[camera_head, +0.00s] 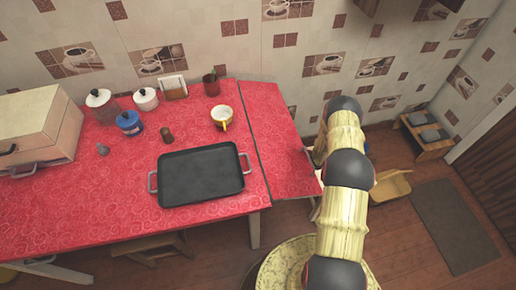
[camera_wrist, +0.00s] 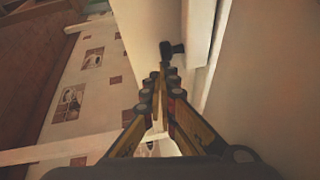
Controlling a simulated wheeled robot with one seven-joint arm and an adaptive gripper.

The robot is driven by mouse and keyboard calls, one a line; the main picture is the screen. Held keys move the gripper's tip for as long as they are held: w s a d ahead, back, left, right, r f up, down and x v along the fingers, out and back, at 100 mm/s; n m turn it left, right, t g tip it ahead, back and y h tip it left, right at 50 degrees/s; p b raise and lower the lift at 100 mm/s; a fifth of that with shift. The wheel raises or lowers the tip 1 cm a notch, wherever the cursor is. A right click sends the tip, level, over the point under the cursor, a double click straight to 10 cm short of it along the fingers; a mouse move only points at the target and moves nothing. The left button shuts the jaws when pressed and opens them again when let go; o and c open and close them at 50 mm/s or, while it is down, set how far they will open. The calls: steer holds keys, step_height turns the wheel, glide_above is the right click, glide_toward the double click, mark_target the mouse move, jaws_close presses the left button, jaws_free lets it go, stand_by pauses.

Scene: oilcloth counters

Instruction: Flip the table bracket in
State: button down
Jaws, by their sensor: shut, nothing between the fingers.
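The red-patterned table (camera_head: 100,200) has a hinged leaf (camera_head: 283,140) at its right end, and the leaf is out to the side, seemingly raised. My arm reaches down at the leaf's right edge in the head view, and my gripper is mostly hidden behind it there. In the wrist view my gripper (camera_wrist: 163,72) is shut and empty. A small dark knob-like part (camera_wrist: 172,49) sits on a pale surface just beyond the fingertips; I cannot tell whether they touch. A pale bar (camera_wrist: 205,60) runs beside it. Which of these is the bracket is unclear.
A black tray (camera_head: 200,175), a yellow-white cup (camera_head: 222,117), several jars and a pale box (camera_head: 35,125) stand on the table. A round patterned seat (camera_head: 285,265) is at the front. A low shelf (camera_head: 428,133) and a grey mat (camera_head: 452,225) lie to the right.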

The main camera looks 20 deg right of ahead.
steer(key=v, duration=0.8)
